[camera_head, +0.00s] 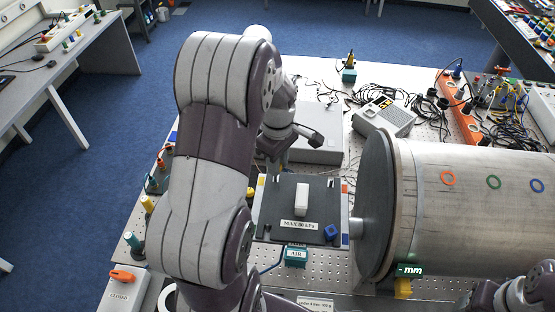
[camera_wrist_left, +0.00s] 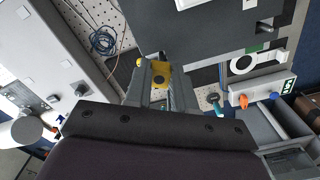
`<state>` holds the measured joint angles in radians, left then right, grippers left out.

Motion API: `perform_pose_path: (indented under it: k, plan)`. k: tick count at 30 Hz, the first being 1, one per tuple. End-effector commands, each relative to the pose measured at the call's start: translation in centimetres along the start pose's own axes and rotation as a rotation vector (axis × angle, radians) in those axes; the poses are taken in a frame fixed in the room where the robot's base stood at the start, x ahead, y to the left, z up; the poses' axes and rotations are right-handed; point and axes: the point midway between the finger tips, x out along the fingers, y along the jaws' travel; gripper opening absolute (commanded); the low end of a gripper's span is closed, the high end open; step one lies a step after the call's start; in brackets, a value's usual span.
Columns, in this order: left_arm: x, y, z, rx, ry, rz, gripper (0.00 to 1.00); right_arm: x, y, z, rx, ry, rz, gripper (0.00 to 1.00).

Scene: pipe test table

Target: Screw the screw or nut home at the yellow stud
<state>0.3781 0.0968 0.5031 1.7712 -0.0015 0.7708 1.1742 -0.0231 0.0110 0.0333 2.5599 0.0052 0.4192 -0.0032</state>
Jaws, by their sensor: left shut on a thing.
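My left gripper (camera_wrist_left: 158,88) is shut on a yellow knob-like nut (camera_wrist_left: 160,75), which shows between its fingertips in the left wrist view. The gripper is beside the edge of the dark plate (camera_wrist_left: 205,38); whether the nut touches a stud is hidden. In the head view my left arm covers much of the middle, and the fingertips are hard to make out. The dark plate (camera_head: 270,222) there carries a white block (camera_head: 301,199) and a blue knob (camera_head: 331,232). A small yellow piece (camera_head: 250,192) shows at its left edge. My right gripper is not in view.
A large metal drum (camera_head: 465,205) lies right of the plate. A grey box (camera_head: 318,148) stands behind it, and a grey radio-like device (camera_head: 384,116) lies among cables. A box with an orange knob (camera_head: 122,275) is at the lower left. A teal AIR block (camera_head: 295,256) sits in front.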

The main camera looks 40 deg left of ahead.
Motion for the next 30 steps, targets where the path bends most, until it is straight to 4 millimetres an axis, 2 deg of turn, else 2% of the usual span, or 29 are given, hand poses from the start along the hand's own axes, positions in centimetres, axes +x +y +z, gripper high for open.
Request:
perform_pose_path:
  k: [30]
  plan:
    - [0.03,-0.1,0.0,0.0,0.0,0.001,0.0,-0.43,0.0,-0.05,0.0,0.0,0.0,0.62]
